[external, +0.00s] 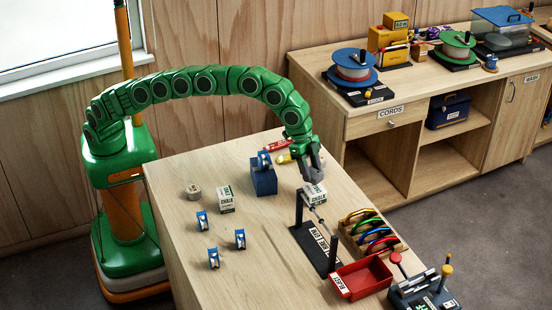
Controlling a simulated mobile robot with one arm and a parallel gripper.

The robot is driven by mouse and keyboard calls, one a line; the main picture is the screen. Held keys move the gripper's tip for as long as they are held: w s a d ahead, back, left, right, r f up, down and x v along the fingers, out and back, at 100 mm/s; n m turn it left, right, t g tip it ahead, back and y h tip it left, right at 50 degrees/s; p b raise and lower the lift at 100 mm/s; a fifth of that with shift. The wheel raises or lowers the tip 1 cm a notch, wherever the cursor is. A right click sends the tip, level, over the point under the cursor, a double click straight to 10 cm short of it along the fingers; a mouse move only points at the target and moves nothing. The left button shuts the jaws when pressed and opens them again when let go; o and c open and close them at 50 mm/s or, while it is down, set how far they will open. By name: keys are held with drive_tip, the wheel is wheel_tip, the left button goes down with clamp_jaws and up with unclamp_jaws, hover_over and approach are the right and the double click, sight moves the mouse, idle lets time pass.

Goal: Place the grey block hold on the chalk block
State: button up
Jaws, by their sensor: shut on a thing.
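My gripper (315,177) is at the end of the green arm, over the middle of the table, with its fingers pointing down. It is shut on a grey piece that looks like the grey block hold; its outline blends with the grey fingers. Directly below is a white chalk block (314,195) with a dark label, its upper part partly hidden. I cannot tell whether the grey piece touches it. A second white block marked CHALK (226,199) stands upright on the table to the left.
A blue block (264,181) with a pulley on top stands left of my gripper. A black stand with a bar (316,248), a carabiner rack (372,232) and a red tray (361,279) are in front and to the right.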

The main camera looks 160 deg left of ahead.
drive_tip(key=shift+f, duration=0.1)
drive_tip(key=shift+w+a+f, duration=0.2)
drive_tip(key=shift+f, duration=1.55)
drive_tip(key=shift+f, duration=0.15)
drive_tip(key=o, duration=1.1)
drive_tip(key=shift+c, duration=0.2)
drive_tip(key=v, duration=1.2)
drive_tip(key=shift+w, duration=0.1)
